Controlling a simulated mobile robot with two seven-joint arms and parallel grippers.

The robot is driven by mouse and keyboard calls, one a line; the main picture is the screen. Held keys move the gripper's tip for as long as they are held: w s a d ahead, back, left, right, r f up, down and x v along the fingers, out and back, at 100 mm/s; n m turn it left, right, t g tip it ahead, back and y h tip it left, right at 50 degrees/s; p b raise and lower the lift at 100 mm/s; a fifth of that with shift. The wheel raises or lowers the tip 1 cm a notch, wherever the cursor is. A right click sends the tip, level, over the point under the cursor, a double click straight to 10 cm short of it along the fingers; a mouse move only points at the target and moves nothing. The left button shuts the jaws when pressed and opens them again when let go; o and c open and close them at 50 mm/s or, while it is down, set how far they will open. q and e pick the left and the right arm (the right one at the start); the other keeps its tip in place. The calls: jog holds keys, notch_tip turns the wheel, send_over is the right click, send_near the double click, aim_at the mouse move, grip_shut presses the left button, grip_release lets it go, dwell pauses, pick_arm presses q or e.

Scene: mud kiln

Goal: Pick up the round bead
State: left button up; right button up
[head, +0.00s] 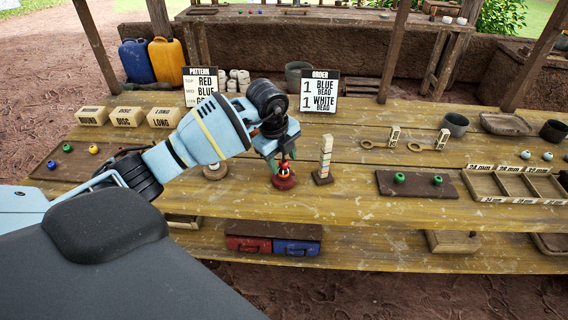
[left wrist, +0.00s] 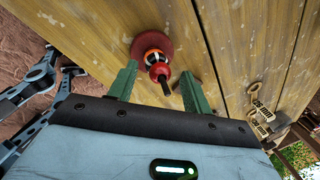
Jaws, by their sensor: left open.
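My left gripper (head: 282,160) is open above a small stand with a dark red round base (head: 285,183) on the table. In the left wrist view the gripper (left wrist: 158,74) has one green finger on each side of the stand's peg, with gaps showing. A red round bead (left wrist: 158,70) sits at the peg's top end, above orange, white and black pieces (left wrist: 153,56). The peg's dark tip sticks out past the red bead. In the head view the fingers partly hide the stack. My right gripper is not in view.
A pale stacked post (head: 325,158) stands close right of the stand. A pale ring-shaped piece (head: 215,171) lies left. A board (head: 75,173) with green, yellow and blue beads is far left. A dark board (head: 418,190) with two green beads and a divided tray (head: 515,184) are right.

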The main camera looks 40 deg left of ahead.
pick_arm(q)
jog(key=shift+c, duration=0.4)
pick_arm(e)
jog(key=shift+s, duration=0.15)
pick_arm(q)
jog(key=shift+c, duration=1.3)
jog(key=c, duration=0.7)
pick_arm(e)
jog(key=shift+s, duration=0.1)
pick_arm(q)
jog(key=shift+r, duration=0.1)
